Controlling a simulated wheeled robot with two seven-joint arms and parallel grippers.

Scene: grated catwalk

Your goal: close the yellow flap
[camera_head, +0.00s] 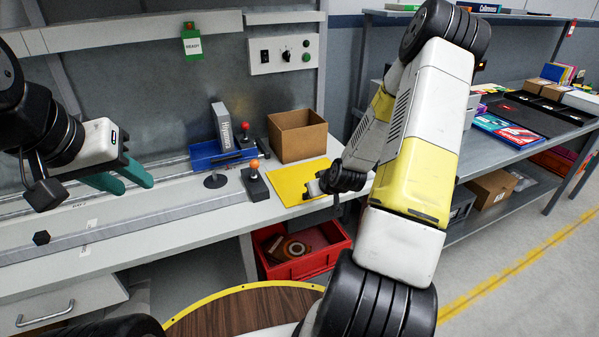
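The yellow flap (290,182) shows as a thin flat yellow panel at the worktop's front right, just in front of an open cardboard box (297,136). It looks flat, and I cannot make out a hinge. My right gripper (318,187) is at the flap's right side, over or beside it. Its fingers are small and dark, so I cannot tell whether they touch the flap or are open. My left gripper (136,187) has teal fingers with a gap between them. It is open and empty above the worktop at the left, well away from the flap.
A red crate (282,268) sits below the worktop. A loaded shelf (515,150) stands at right.

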